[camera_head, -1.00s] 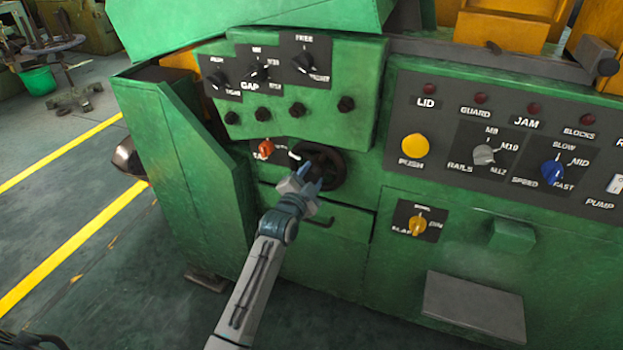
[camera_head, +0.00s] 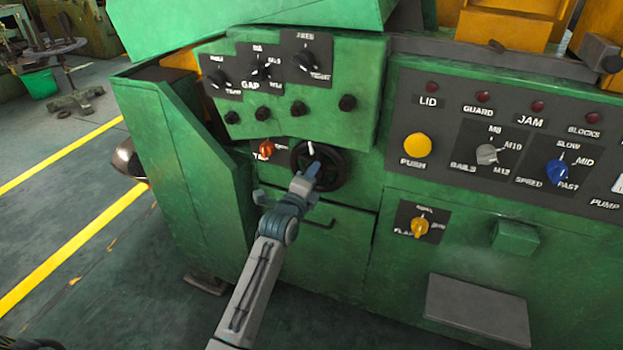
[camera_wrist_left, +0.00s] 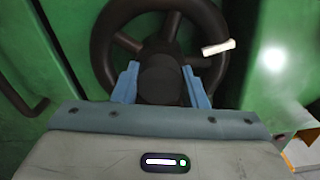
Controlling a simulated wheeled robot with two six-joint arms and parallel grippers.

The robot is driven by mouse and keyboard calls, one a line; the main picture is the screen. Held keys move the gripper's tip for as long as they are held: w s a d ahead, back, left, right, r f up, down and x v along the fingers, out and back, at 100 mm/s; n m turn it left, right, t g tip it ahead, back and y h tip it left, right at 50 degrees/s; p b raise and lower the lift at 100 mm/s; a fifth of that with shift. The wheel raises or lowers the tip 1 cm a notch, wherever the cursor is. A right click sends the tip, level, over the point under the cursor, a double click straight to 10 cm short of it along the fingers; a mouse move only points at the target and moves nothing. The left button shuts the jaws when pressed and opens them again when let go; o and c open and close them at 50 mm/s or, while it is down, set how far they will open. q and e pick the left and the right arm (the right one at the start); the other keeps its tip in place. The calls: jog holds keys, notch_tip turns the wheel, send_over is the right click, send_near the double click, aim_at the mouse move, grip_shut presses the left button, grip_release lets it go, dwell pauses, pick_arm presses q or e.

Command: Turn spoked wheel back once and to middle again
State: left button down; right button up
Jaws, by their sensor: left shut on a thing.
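The black spoked wheel (camera_head: 338,167) sits on the green machine front, below the row of black knobs. A white mark shows at the top of its rim in the head view. In the left wrist view the wheel (camera_wrist_left: 102,48) fills the upper middle, with its white mark at the upper right of the rim. My left gripper (camera_head: 312,172) reaches up to the wheel from below. In the wrist view its two blue fingers (camera_wrist_left: 160,76) lie on either side of the dark round hub, shut on it. The gripper covers part of the lower left rim. My right gripper is out of view.
An orange-red knob (camera_head: 266,149) is close left of the wheel. A drawer handle (camera_head: 318,223) lies below it. A yellow flap knob (camera_head: 419,227) is at the lower right. The panel with the yellow push button (camera_head: 417,145) is further right.

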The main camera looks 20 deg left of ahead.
pick_arm(q)
jog(key=shift+m, duration=1.1)
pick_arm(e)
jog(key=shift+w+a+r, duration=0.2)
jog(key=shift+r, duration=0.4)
pick_arm(q)
jog(key=shift+m, duration=0.3)
jog(key=c, duration=0.9)
grip_release()
jog(key=shift+o, duration=0.2)
jog(key=s+b, duration=0.1)
jog(key=s, duration=0.9)
jog(key=shift+s+a, duration=0.2)
jog(key=shift+s, duration=0.2)
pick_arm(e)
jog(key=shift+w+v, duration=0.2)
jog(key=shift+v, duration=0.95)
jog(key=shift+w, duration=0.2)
